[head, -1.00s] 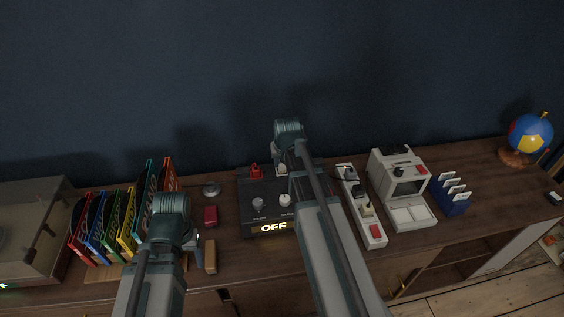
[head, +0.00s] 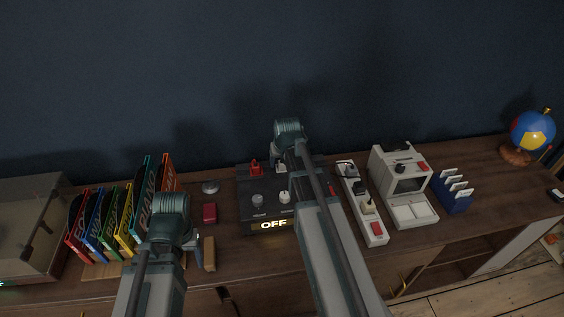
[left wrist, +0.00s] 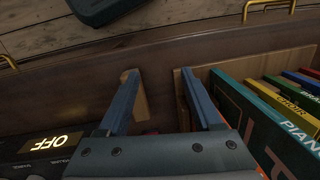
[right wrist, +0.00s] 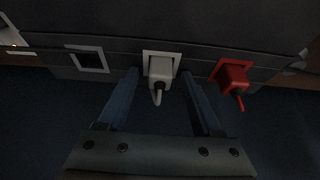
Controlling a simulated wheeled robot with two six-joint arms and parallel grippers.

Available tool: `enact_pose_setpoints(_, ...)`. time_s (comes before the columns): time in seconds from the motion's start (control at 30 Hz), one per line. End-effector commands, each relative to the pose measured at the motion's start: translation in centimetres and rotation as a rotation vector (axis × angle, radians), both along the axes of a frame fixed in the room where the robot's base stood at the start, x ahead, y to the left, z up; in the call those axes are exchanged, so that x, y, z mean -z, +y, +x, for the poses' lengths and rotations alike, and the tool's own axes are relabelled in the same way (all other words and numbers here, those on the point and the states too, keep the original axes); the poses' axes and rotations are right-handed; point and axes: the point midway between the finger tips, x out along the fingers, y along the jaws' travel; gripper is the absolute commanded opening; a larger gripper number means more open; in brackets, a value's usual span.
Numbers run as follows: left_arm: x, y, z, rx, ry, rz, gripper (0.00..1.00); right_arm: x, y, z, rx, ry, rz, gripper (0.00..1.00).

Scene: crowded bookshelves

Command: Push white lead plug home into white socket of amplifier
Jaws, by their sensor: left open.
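The amplifier (head: 245,212) is a dark box with knobs and a lit OFF sign, in the middle of the head view. In the right wrist view, the white plug (right wrist: 159,73) sits in the white-framed socket (right wrist: 176,55) on the amplifier's back; how deep it is I cannot tell. My right gripper (right wrist: 159,80) is open, one finger on each side of the white plug, with gaps showing. In the head view my right arm hides part of the amplifier. My left gripper (left wrist: 161,84) is open and empty over the wooden cabinet top, left of the amplifier.
A red plug (right wrist: 232,77) is beside the white one, and an empty-looking framed socket (right wrist: 88,60) is on the other side. A power strip (head: 373,232) stands right of the amplifier. Upright coloured records (head: 112,225) and a tan block (head: 209,254) are near my left gripper.

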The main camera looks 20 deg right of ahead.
Motion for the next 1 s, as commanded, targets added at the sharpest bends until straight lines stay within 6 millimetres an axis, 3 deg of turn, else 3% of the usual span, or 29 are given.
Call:
enact_pose_setpoints(0.27,-0.3,0.0,0.0,0.000,0.000,0.000,0.66,-0.3,0.0,-0.1,0.000,0.000,0.000,0.67)
enact_pose_setpoints(0.47,-1.7,0.0,0.0,0.000,0.000,0.000,0.66,-1.6,0.1,-0.6,0.000,0.000,0.000,0.67)
enact_pose_setpoints(1.0,-9.3,0.0,0.0,0.000,0.000,0.000,0.66,-9.3,0.9,-3.6,0.000,0.000,0.000,0.67)
